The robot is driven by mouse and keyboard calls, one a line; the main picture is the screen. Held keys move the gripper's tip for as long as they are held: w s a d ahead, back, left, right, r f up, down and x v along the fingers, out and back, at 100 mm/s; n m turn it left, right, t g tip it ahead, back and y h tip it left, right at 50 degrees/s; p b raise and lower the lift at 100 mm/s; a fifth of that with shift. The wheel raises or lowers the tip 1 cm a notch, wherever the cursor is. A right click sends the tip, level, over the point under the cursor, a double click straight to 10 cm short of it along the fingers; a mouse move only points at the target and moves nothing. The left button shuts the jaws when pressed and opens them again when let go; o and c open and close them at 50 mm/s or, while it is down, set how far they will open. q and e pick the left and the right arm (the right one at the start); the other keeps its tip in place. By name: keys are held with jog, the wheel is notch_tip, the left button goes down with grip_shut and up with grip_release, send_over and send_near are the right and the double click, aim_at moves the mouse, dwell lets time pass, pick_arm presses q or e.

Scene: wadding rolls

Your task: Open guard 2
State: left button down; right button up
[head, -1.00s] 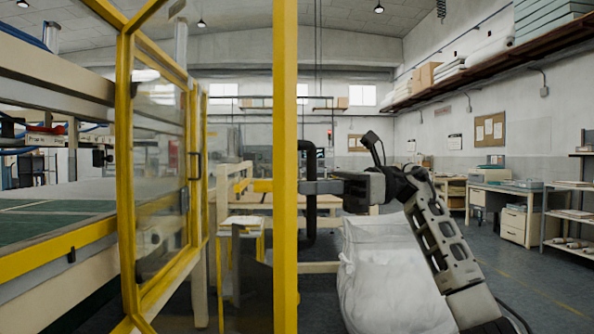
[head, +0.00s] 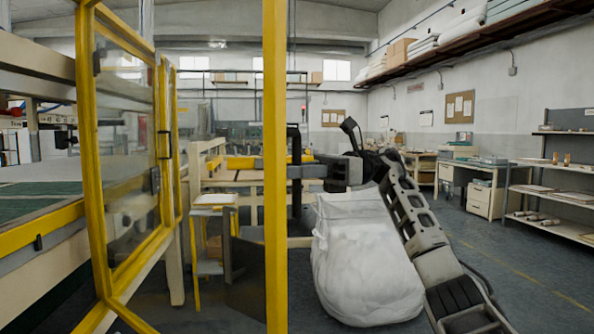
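A tall yellow guard post (head: 275,200) stands upright in the middle of the head view, with a dark bar handle (head: 294,203) at its right side. My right gripper (head: 297,172) comes in from the right and its fingers lie across the handle, seemingly shut on it; the far finger is hidden. Further left is a yellow-framed guard panel (head: 127,150) with clear glazing, standing at an angle, with its own small black handle (head: 165,147). I cannot read which guard is number 2. My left gripper is not in view.
A large white sack (head: 362,265) stands on the floor beneath my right arm. A machine bed with a green top (head: 40,203) is at the left. A desk (head: 480,190) and shelves (head: 560,195) stand at the right, with open floor (head: 530,280) before them.

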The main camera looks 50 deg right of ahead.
jog(key=p+v, duration=0.2)
jog(key=v, duration=1)
jog(key=shift+p, duration=0.4)
